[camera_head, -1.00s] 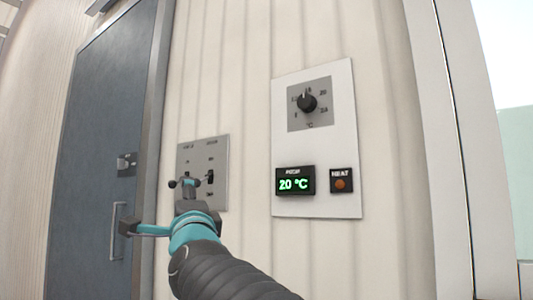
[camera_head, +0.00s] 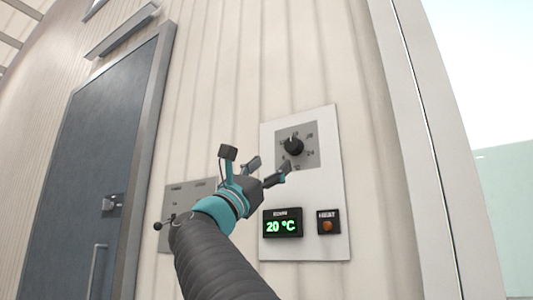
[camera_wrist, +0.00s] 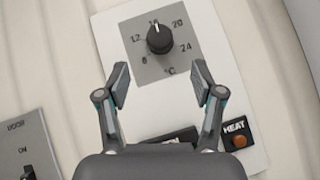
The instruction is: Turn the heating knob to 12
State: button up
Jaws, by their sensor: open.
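The heating knob (camera_head: 293,146) is a black round dial on a grey plate on a white wall panel (camera_head: 336,190). In the wrist view the knob (camera_wrist: 159,39) has a white pointer line near 16, with the marks 8, 12, 16, 20 and 24 around it. My gripper (camera_head: 270,170) is open and empty, below and left of the knob in the head view. In the wrist view its fingertips (camera_wrist: 160,75) are spread, with the knob ahead beyond them, apart from them. The green display (camera_head: 283,224) reads 20 °C.
A HEAT button or lamp (camera_head: 328,222), orange-brown, sits beside the display. A grey switch panel (camera_head: 185,205) is at the left, partly hidden by my arm. A blue-grey door (camera_head: 95,150) stands further left. The wall (camera_head: 230,90) above my gripper is clear.

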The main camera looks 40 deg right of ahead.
aim_at(291, 146)
jog(key=p+x, duration=0.3)
jog(key=x, duration=0.6)
jog(key=shift+d+r, duration=0.2)
jog(key=c, duration=1.1)
